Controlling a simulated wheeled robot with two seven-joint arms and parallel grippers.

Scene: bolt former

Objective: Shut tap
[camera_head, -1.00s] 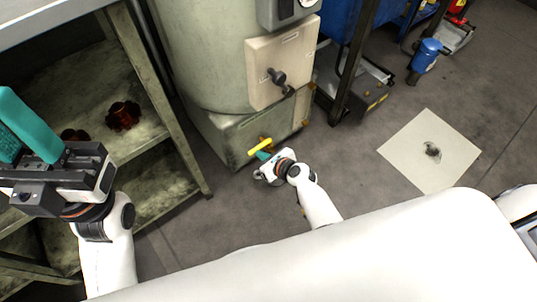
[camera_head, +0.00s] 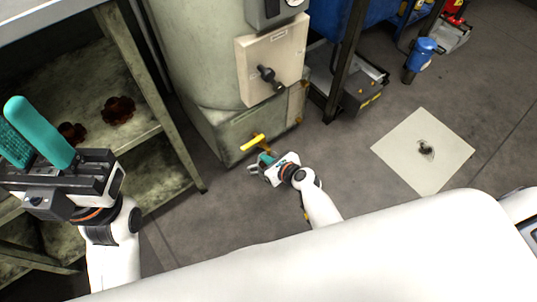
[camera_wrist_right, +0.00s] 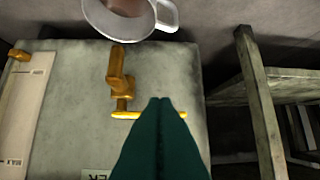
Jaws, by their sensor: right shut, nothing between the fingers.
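The tap's yellow handle (camera_head: 252,143) is on the low front of the grey-green machine base. In the right wrist view the brass-yellow tap (camera_wrist_right: 121,78) has its crossbar lying across the picture. My right gripper (camera_head: 265,157) is just below and right of the handle in the head view. Its teal fingers (camera_wrist_right: 160,102) are shut together and empty, and their tips overlap the crossbar in the wrist view. I cannot tell whether they touch it. My left gripper (camera_head: 22,138) is at the far left, open and empty, away from the tap.
A white mug (camera_wrist_right: 167,16) with brownish contents is close to the tap in the wrist view. A metal shelf (camera_head: 165,105) stands left of the machine.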

